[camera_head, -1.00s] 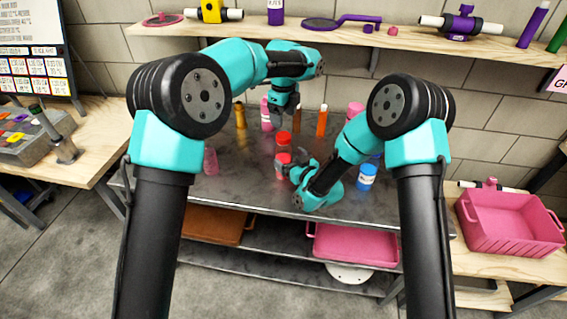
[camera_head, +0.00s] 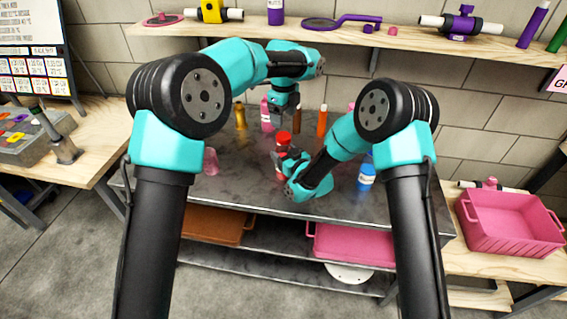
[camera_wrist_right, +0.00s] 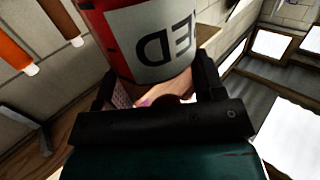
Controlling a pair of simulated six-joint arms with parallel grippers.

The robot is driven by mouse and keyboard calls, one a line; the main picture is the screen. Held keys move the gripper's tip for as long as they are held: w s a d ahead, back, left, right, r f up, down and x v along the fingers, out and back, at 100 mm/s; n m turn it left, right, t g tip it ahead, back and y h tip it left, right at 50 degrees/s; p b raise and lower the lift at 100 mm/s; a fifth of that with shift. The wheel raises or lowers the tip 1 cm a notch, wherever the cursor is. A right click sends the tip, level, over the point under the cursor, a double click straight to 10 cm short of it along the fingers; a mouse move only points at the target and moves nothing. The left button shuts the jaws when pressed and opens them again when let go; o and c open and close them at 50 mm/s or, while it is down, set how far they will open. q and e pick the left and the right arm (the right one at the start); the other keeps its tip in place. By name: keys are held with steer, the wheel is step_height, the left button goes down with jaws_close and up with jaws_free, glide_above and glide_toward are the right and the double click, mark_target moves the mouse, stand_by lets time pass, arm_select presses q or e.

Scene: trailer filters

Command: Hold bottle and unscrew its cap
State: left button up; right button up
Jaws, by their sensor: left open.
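The red bottle with a red cap (camera_head: 284,138) stands on the grey metal table, its lower body mostly hidden by my right gripper in the head view. In the right wrist view the bottle (camera_wrist_right: 160,45) shows upside down, with a white label reading "RED". My right gripper (camera_head: 284,162) has its fingers on both sides of the bottle's body; in the right wrist view the right gripper (camera_wrist_right: 155,88) shows little gap, and I cannot tell whether it grips. My left gripper (camera_head: 283,124) is open and empty, pointing down just above the cap.
On the table (camera_head: 240,180) stand a yellow bottle (camera_head: 239,117), a pink bottle (camera_head: 266,115), an orange bottle (camera_head: 321,122) and a blue bottle (camera_head: 366,178). A pink item (camera_head: 210,161) is at the left. A shelf (camera_head: 360,37) runs behind.

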mark_target(283, 135)
steer(key=c, duration=0.9)
jaws_close()
arm_select(q)
steer(key=m, duration=0.6)
steer(key=shift+m, duration=0.4)
steer(key=m, duration=0.6)
steer(key=shift+m, duration=0.3)
steer(key=shift+f, duration=0.1)
steer(key=shift+f, duration=3.9)
steer(key=shift+c, duration=0.4)
